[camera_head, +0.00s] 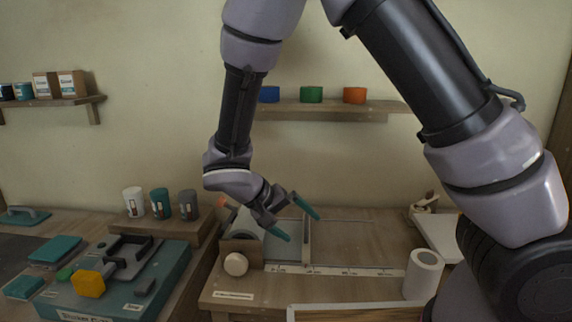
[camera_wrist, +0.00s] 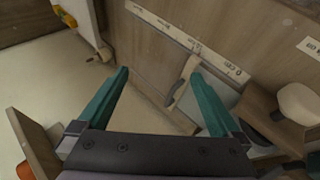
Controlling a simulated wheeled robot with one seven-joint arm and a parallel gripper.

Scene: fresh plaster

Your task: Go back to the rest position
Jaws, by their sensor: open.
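My gripper (camera_head: 298,221) is open and empty, with two teal fingers spread apart. In the head view it hangs at the end of my bent arm, above the left part of the wooden bench (camera_head: 350,243). In the wrist view the gripper (camera_wrist: 162,100) shows both fingers, with nothing between them but bench top and a pale strip beyond. Just beside and below the gripper is a grey roll-like thing (camera_head: 245,222) with a cream round knob (camera_head: 236,264). Whether the fingers touch anything cannot be told.
A white roll (camera_head: 424,272) stands at the bench's right. A scale strip (camera_head: 335,270) crosses the bench. A wall shelf (camera_head: 325,108) holds three coloured pots.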

